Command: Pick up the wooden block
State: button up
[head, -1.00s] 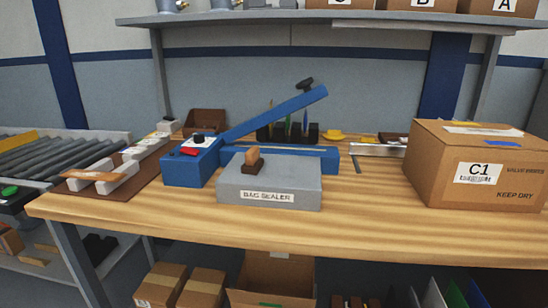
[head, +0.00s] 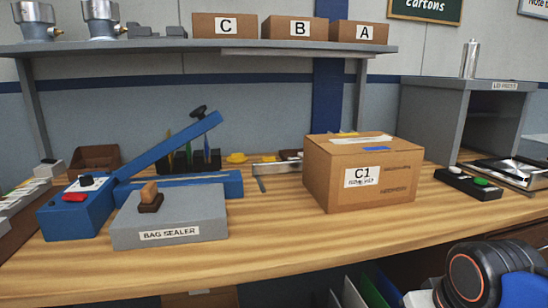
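A small tan block (head: 149,192) that looks like wood sits upright in a dark brown holder (head: 150,205). The holder stands on top of the grey box labelled BAG SEALER (head: 185,218), on the left part of the wooden workbench in the head view. Nothing covers the block from this side. My gripper's fingers are not in view. Only a dark rounded part with an orange ring, which looks like my arm, shows at the lower right, well away from the block.
A blue lever sealer (head: 78,211) stands behind and left of the grey box. A carton marked C1 (head: 318,178) stands to the right, with bare bench (head: 270,222) between. A button box (head: 468,184) and grey press cabinet are at right. A shelf (head: 215,47) with cartons hangs above.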

aim_at(152, 201)
jog(key=l+u, duration=0.1)
jog(key=u, duration=0.25)
jog(key=l+u, duration=0.1)
jog(key=u, duration=0.25)
jog(key=i+l+u, duration=0.1)
jog(key=u, duration=0.25)
